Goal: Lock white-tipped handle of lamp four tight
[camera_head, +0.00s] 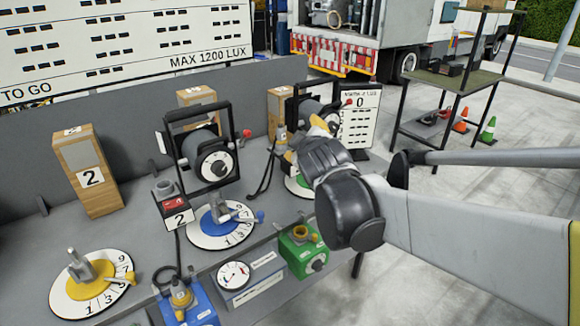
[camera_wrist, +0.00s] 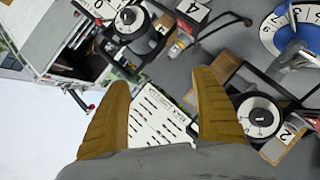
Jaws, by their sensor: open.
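Lamp four (camera_head: 318,112) is a dark lamp in a black frame, right of centre in the head view and partly hidden by my arm. In the wrist view, a lamp (camera_wrist: 132,20) stands near the top beside a label 4 (camera_wrist: 193,8). I cannot make out its white-tipped handle; a red-tipped handle (camera_head: 347,102) shows at its right side. My gripper (camera_wrist: 162,78) is open, its two yellow fingers spread with nothing between them. In the head view it is near lamp four, mostly hidden behind my wrist. I cannot tell whether it touches anything.
Another lamp (camera_head: 213,162) stands left of lamp four on the grey bench. Numbered dials (camera_head: 92,288), a box marked 2 (camera_head: 90,170), a green unit (camera_head: 303,252) and a blue unit (camera_head: 190,305) crowd the bench. A Lux sign (camera_head: 362,115) stands right of lamp four.

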